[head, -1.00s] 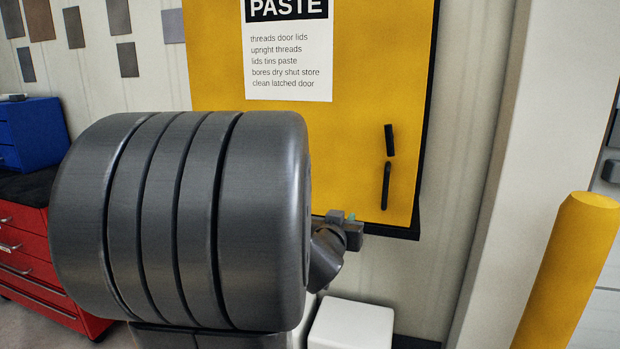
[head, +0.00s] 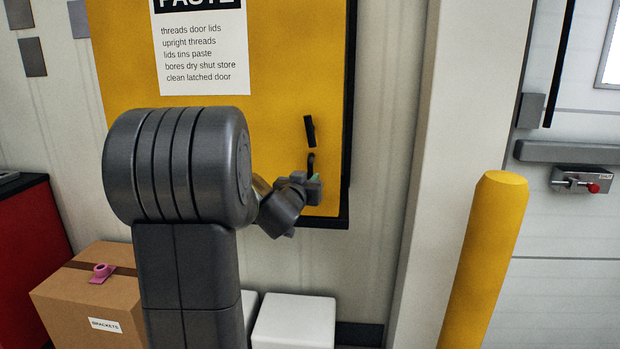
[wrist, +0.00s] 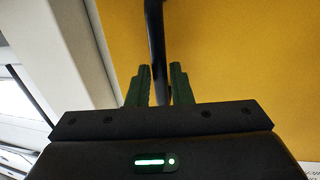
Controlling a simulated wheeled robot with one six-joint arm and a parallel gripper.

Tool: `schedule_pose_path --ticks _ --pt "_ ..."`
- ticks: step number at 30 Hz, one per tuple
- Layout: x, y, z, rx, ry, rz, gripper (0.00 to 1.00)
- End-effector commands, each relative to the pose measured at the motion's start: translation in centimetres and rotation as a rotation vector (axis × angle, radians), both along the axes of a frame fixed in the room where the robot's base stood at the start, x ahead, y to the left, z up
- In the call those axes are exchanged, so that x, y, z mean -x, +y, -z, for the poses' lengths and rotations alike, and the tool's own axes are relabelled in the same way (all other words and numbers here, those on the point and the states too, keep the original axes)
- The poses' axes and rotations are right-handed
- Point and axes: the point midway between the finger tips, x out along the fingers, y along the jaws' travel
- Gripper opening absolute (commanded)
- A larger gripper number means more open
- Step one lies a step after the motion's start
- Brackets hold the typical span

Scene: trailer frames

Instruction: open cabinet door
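The yellow cabinet door (head: 272,90) fills the middle of the head view and looks shut. It has a black vertical handle (head: 311,160) at its lower right, with a short, slightly tilted black piece (head: 309,131) just above. My gripper (head: 316,182) is at the handle's lower part and hides it. In the wrist view, the dark handle bar (wrist: 155,40) runs down between the two green fingers of my gripper (wrist: 160,85). The fingers are apart on either side of the bar; a firm grip on it does not show.
A cardboard box (head: 75,300) with a pink part (head: 101,272) on it stands at lower left. White boxes (head: 295,322) are below the cabinet. A pale pillar (head: 440,150) and a yellow bollard (head: 483,260) stand to the right.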

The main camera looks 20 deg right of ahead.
Motion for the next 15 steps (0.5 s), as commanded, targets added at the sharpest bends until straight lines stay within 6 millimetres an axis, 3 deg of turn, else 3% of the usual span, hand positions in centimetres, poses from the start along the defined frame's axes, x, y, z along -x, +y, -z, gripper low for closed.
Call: schedule_pose_path --ticks 6,15 --pt "-1.27 -1.16 0.01 -0.001 0.001 -0.001 0.19" --pt "-1.39 -1.26 0.01 0.000 0.001 -0.001 0.19"
